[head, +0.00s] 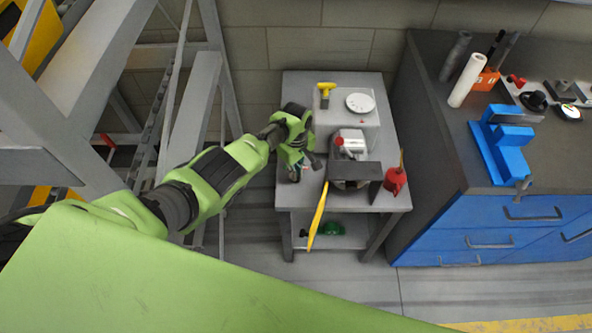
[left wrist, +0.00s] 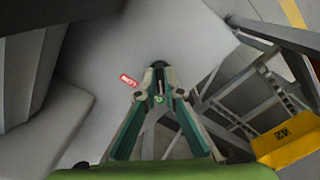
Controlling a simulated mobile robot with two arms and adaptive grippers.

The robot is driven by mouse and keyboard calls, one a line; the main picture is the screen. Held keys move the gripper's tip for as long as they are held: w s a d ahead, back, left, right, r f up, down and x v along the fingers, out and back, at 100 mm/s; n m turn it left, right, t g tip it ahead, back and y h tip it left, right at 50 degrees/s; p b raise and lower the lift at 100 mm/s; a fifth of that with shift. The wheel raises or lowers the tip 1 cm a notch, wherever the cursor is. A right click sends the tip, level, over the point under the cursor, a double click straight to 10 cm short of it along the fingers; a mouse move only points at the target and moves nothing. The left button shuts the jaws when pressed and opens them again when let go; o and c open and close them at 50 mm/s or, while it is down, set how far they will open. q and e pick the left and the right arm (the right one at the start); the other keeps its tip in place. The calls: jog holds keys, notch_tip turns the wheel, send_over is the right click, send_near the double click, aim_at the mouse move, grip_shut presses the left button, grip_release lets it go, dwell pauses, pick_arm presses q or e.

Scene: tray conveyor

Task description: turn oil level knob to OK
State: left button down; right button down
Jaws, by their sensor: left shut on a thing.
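My left gripper (head: 306,170) reaches in from the left to the near left side of the machine on the grey table. In the left wrist view its two fingers (left wrist: 158,72) come together at their tips on a small dark knob (left wrist: 158,64), mostly hidden between them. A green round mark shows between the fingers. A small red and white label (left wrist: 129,80) sits just left of the fingertips on the grey face; its text is too small to read. The knob's pointing direction cannot be told. My right gripper is not in view.
The grey table (head: 296,96) carries a white dial (head: 360,103), a yellow handle (head: 326,90), a yellow strip (head: 318,216) and a red can (head: 395,181). A blue-drawered workbench (head: 480,215) stands to the right. Grey metal framework stands on the left.

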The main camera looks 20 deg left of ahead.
pick_arm(q)
jog(key=shift+a+n, duration=0.1)
jog(key=shift+n, duration=0.3)
jog(key=c, duration=2.2)
grip_release()
jog(key=shift+o, duration=0.2)
jog(key=shift+r, duration=0.1)
notch_tip(320, 180, up, 12)
